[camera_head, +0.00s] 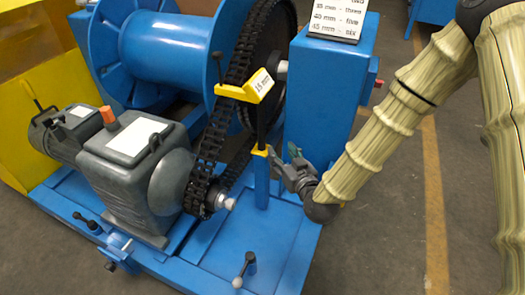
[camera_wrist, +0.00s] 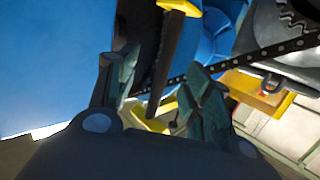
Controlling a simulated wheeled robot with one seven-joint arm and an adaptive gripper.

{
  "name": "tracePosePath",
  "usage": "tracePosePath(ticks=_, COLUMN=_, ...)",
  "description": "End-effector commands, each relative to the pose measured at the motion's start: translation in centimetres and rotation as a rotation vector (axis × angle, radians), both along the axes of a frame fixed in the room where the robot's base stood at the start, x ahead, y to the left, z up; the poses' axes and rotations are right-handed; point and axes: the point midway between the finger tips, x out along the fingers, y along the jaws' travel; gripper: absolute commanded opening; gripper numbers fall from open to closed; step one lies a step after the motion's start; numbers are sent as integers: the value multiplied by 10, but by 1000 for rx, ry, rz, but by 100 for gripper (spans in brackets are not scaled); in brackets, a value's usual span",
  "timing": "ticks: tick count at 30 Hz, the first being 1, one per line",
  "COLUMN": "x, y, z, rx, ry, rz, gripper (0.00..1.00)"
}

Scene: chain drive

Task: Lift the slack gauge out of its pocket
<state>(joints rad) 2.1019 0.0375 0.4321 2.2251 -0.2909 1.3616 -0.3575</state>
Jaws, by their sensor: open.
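The slack gauge (camera_head: 247,91) has a yellow head marked "15 mm" and a dark upright stem. Its head lies against the chain (camera_head: 213,130) in the picture, and its stem runs down to the yellow-topped pocket (camera_head: 261,152) on a blue post. The stem's lower end is hidden there. My gripper (camera_head: 287,160) is open, just right of the pocket and low on the stem. In the wrist view, the gauge's dark stem (camera_wrist: 163,62) shows between the two open fingers (camera_wrist: 160,76); I see no clear contact, and cannot judge the depth.
A grey motor gearbox (camera_head: 130,165) stands left of the chain, and a blue drum (camera_head: 165,45) behind. A blue box column (camera_head: 325,95) carrying a sign (camera_head: 337,18) rises close behind my gripper. Open floor lies right.

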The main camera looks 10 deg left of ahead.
Motion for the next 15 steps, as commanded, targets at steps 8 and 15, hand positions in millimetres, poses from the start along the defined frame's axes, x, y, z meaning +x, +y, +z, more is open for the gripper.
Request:
tracePosePath(ticks=8, x=14, y=22, z=16, rx=44, ry=-132, rz=17, gripper=50)
tracePosePath(ticks=15, x=28, y=34, z=21, rx=51, ry=-153, rz=19, gripper=50)
